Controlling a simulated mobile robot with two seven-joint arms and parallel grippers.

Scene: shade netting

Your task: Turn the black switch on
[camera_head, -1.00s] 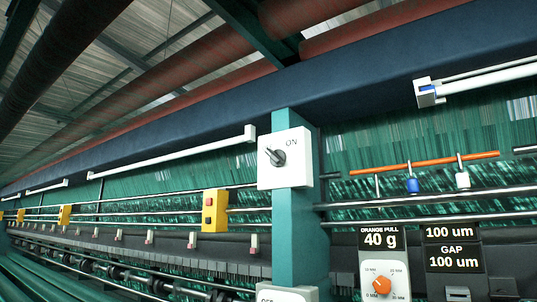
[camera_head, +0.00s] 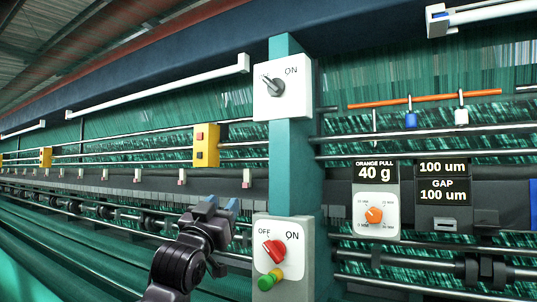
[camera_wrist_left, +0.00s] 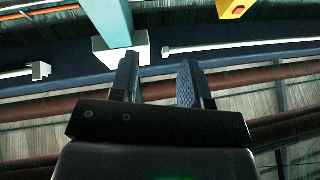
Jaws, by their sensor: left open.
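The black switch (camera_head: 273,87) is a rotary knob on a white box (camera_head: 298,104) high on a teal post. Its handle points up and left, away from the "ON" label at its upper right. My left gripper (camera_head: 222,204) is in the lower middle of the head view, open and empty, below and left of the black switch and apart from it. In the left wrist view the open fingers (camera_wrist_left: 157,82) show close up, with the white box (camera_wrist_left: 121,48) beyond them; its knob cannot be made out there. My right gripper is not in view.
Lower on the post (camera_head: 291,170), a grey box carries a red OFF/ON knob (camera_head: 274,252) and a green button (camera_head: 267,282). At right are an orange dial (camera_head: 374,215) and metal rails. A yellow box (camera_head: 206,146) stands left of the post.

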